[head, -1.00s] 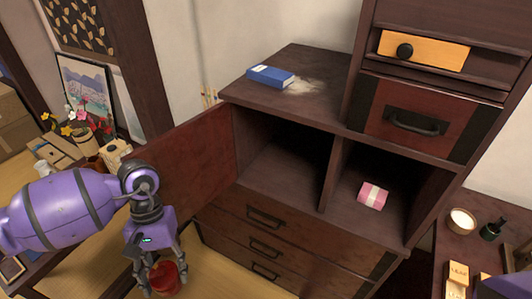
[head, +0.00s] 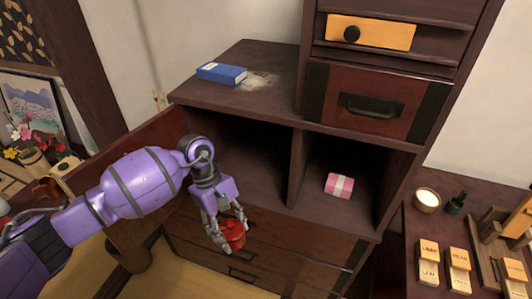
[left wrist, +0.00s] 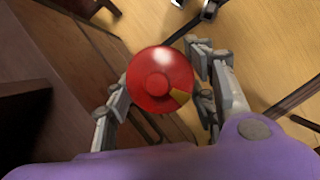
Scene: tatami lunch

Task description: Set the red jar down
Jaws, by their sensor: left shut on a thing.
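The red jar (head: 234,235) is held in my left gripper (head: 226,232), in front of the cabinet's left open compartment (head: 243,165) and near its lower edge. In the left wrist view the jar's round lid (left wrist: 158,80) with its knob faces the camera, and a small yellowish patch shows at its edge. The fingers of my left gripper (left wrist: 163,103) lie on both sides of the jar. The jar is in the air, with drawers and floor behind it. My right gripper is not in view.
The cabinet door (head: 125,165) stands open at the left, behind my left arm. A pink and white package (head: 339,185) lies in the right compartment. A blue book (head: 221,73) lies on the cabinet top. The left compartment looks empty, though its back is dark.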

